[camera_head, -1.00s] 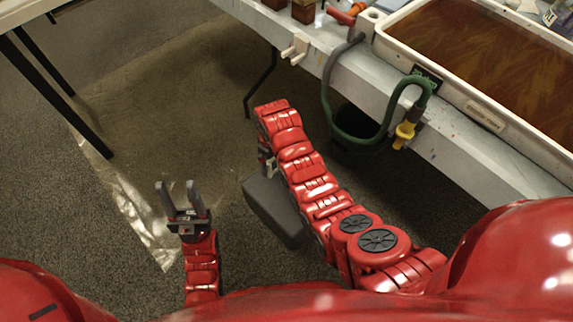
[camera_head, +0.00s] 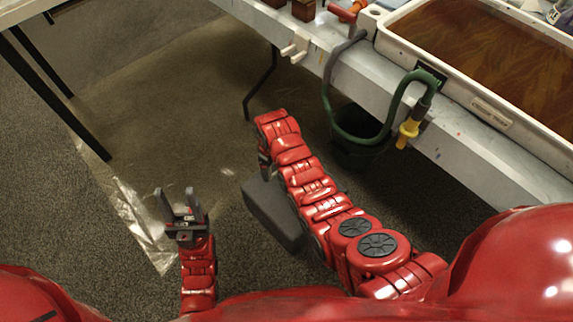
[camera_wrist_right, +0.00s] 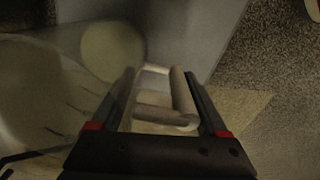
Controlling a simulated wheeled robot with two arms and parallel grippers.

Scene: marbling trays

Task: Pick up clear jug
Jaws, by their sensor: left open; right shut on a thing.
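The clear jug (camera_wrist_right: 45,95) fills the left of the right wrist view, see-through with dark marks on its side. Its pale handle (camera_wrist_right: 182,95) lies between the fingers of my right gripper (camera_wrist_right: 160,76), which is shut on it. In the head view my right gripper (camera_head: 264,165) is mostly hidden by its own arm, and I cannot make out the jug there. My left gripper (camera_head: 180,203) is open and empty, fingers up, over the floor at the lower left.
A table edge (camera_head: 465,130) runs along the right, with a tray (camera_head: 492,112) of brown marbled liquid on it. A green hose (camera_head: 392,112) with a yellow nozzle hangs there above a dark bucket (camera_head: 358,160). Plastic sheet (camera_head: 145,225) covers the floor; table legs stand left.

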